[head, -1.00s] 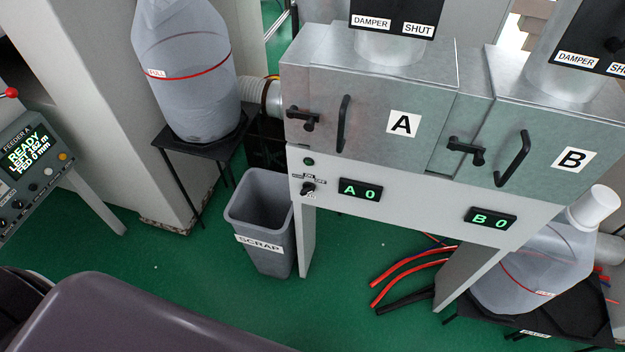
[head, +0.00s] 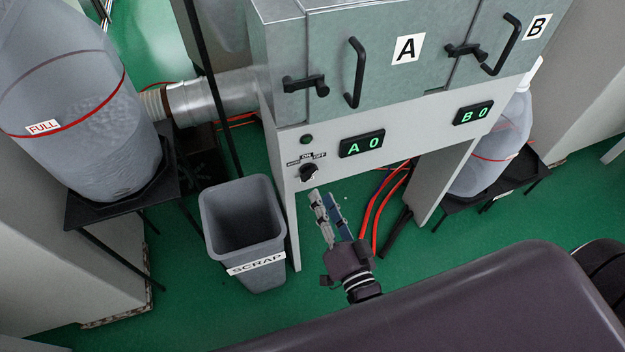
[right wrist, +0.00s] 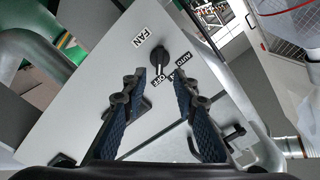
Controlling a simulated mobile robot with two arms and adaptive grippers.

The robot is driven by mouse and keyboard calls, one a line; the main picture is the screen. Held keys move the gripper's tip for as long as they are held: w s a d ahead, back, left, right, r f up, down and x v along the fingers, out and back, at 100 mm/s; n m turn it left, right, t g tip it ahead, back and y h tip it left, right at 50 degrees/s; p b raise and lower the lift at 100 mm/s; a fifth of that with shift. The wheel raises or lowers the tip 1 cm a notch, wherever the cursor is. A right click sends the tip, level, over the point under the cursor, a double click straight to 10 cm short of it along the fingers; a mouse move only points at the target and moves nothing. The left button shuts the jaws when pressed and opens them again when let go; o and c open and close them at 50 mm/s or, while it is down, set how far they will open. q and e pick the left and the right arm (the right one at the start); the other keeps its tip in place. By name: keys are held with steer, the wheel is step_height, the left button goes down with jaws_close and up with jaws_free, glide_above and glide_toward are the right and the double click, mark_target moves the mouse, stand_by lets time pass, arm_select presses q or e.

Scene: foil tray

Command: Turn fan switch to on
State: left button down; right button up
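The fan switch (head: 308,172) is a black rotary knob on the grey panel below door A, with AUTO, ON and OFF marks around it. In the right wrist view the knob (right wrist: 159,58) sits beside a FAN label, and its pointer appears to face OFF. My right gripper (head: 325,196) is just below and right of the switch in the head view. Its two fingers are apart and empty, and in the right wrist view the gripper (right wrist: 160,82) has the knob ahead, between and beyond the fingertips, with no contact visible. My left gripper is out of view.
A scrap bin (head: 240,222) stands below and left of the switch. A green-lit A 0 display (head: 361,144) is right of it, and a door handle (head: 355,73) is above. A full bag (head: 75,100) stands at left. Red hoses (head: 377,208) lie behind my right gripper.

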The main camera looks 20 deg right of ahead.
mark_target(312, 175)
steer(key=w+p, duration=0.1)
steer(key=w, duration=0.6)
steer(key=shift+w, duration=0.25)
steer(key=shift+c, duration=0.3)
jaws_close()
